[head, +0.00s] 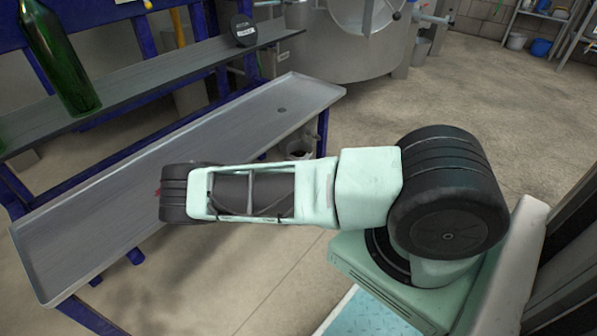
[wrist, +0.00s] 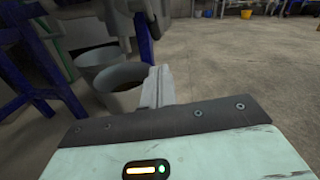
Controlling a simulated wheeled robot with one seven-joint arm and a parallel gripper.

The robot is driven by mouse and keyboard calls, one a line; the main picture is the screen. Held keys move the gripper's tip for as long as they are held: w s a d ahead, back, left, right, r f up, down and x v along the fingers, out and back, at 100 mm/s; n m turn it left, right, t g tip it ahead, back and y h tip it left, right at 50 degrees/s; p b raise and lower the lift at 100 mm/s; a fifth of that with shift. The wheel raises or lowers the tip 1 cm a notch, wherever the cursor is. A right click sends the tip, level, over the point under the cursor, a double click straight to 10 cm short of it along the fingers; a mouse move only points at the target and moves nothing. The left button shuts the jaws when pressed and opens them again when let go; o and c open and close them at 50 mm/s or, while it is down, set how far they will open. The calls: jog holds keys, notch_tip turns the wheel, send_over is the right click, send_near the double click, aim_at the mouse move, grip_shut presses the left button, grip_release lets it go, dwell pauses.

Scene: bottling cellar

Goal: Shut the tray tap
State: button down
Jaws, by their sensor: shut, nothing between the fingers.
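The long metal tray (head: 235,117) has a drain hole near its far right end and rests on a blue frame. Under that end, dark fittings (head: 316,130) show in the head view. I cannot make out the tap's handle or whether it is open. My gripper (wrist: 160,73) is shut and empty in the wrist view, its fingers in front of a grey bucket (wrist: 118,98). In the head view my arm reaches left across the tray, and the gripper itself cannot be seen.
The bucket shows below the tray's right end in the head view (head: 299,149). A second bucket (wrist: 92,58) stands behind it. Blue frame legs (wrist: 60,75) are close on the left. A green bottle (head: 60,62) stands on the shelf behind. Floor on the right is clear.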

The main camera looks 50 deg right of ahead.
aim_at(317, 138)
jog(key=d+r, duration=0.1)
jog(key=w+d+r+b, duration=0.1)
jog(key=d, duration=0.1)
jog(key=shift+d, duration=0.1)
jog(key=shift+w+d+r, duration=0.15)
jog(key=shift+d+r, duration=0.25)
jog(key=shift+r, duration=0.05)
jog(key=shift+f+b, duration=0.15)
jog(key=shift+b, duration=0.15)
jog(key=shift+d+h+b, duration=0.25)
jog(key=shift+h+b, duration=0.2)
jog(key=shift+h, duration=0.15)
jog(key=shift+w+d+r+t+h+p, duration=0.1)
jog(key=shift+d+r+t+h+p, duration=0.15)
jog(key=shift+d+h+p, duration=0.3)
jog(key=shift+d+r+t+h+p, duration=0.25)
jog(key=shift+d+p, duration=0.1)
jog(key=shift+d, duration=0.55)
